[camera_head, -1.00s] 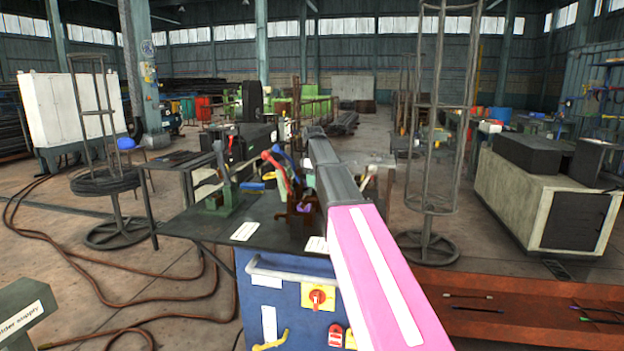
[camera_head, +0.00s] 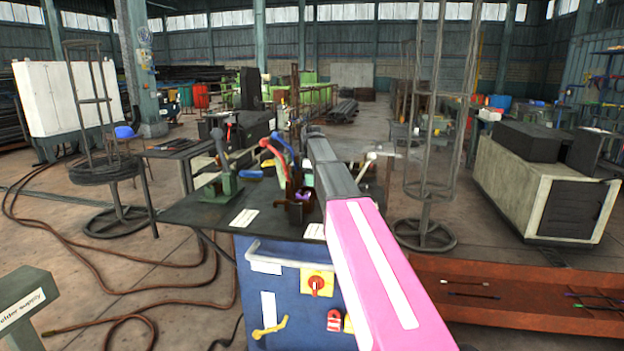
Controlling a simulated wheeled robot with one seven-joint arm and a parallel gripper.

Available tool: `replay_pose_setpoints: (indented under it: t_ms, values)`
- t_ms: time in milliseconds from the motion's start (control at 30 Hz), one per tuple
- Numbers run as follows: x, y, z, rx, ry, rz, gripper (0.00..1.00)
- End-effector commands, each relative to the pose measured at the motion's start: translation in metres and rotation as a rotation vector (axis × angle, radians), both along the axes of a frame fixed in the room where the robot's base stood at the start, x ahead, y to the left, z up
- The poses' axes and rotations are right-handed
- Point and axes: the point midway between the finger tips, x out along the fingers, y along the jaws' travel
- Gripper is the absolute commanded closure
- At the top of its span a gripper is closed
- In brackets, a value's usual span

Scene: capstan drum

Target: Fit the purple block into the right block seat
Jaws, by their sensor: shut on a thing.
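The purple block (camera_head: 303,195) shows as a small purple patch among dark brown parts on the dark bench top (camera_head: 190,208), just left of my pink and grey arm. My gripper (camera_head: 302,188) is small, dark and mostly hidden beside my arm there. It is shut on the purple block; its fingers are hard to make out. A dark brown fixture (camera_head: 299,213) stands under and around the block. I cannot tell the right block seat from the rest of this fixture, or whether the block touches it.
Red (camera_head: 273,153) and blue (camera_head: 283,146) curved levers stand close left of the block. A green lever stand (camera_head: 222,188) is farther left on the bench. A blue cabinet (camera_head: 290,300) with a red knob is below. A wire cage stand (camera_head: 428,200) is on the right.

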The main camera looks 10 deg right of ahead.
Motion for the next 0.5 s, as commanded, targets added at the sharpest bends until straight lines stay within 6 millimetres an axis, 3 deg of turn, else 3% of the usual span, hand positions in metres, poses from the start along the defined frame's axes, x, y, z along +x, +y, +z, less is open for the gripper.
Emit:
replay_pose_setpoints:
  t_ms: [233, 267, 333, 500]
  values:
    - [0.0001, 0.0001, 0.0004, 0.0, 0.0, 0.0, 1.0]
    - [0.0001, 0.0001, 0.0004, 0.0, 0.0, 0.0, 0.59]
    - [0.0001, 0.0001, 0.0004, 0.0, 0.0, 0.0, 0.36]
    - [0.0, 0.0, 0.0003, 0.0, 0.0, 0.0, 0.32]
